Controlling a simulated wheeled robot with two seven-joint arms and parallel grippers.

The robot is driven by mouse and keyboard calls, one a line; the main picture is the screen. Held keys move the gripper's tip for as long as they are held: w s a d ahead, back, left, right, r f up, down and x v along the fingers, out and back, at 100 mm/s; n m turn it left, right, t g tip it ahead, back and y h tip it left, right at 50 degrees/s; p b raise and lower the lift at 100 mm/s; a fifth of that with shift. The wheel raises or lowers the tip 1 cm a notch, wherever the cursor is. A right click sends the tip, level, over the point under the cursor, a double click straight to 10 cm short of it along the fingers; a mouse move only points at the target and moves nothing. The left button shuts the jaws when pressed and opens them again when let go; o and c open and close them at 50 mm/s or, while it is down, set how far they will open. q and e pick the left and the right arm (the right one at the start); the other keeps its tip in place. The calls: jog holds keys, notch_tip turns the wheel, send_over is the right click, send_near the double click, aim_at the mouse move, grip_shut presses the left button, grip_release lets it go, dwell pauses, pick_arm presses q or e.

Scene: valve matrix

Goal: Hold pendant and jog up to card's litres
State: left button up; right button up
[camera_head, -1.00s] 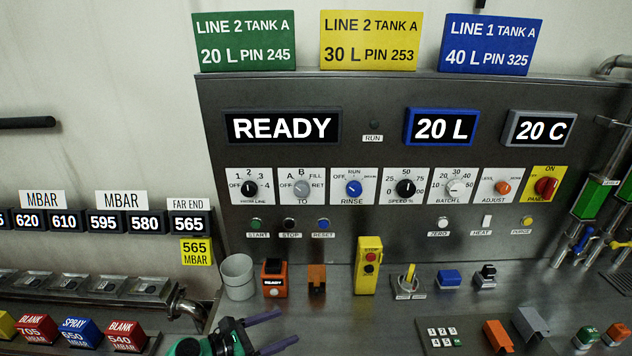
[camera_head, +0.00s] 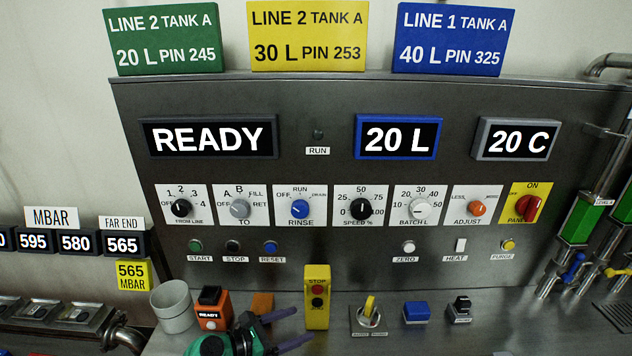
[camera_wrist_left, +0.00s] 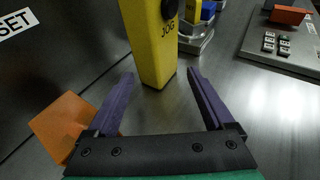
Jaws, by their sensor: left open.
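Three cards stand on the panel top: green (camera_head: 164,40) 20 L PIN 245, yellow (camera_head: 308,37) 30 L PIN 253, blue (camera_head: 448,39) 40 L PIN 325. The blue-framed display (camera_head: 398,136) reads 20 L. My right gripper is not in view.
The status display (camera_head: 209,138) reads READY.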

aim_at(307, 320)
pick_arm(q)
jog(key=x, duration=0.5)
jog(key=shift+w+d+f, duration=0.15)
jog(key=shift+d, duration=0.1)
grip_shut()
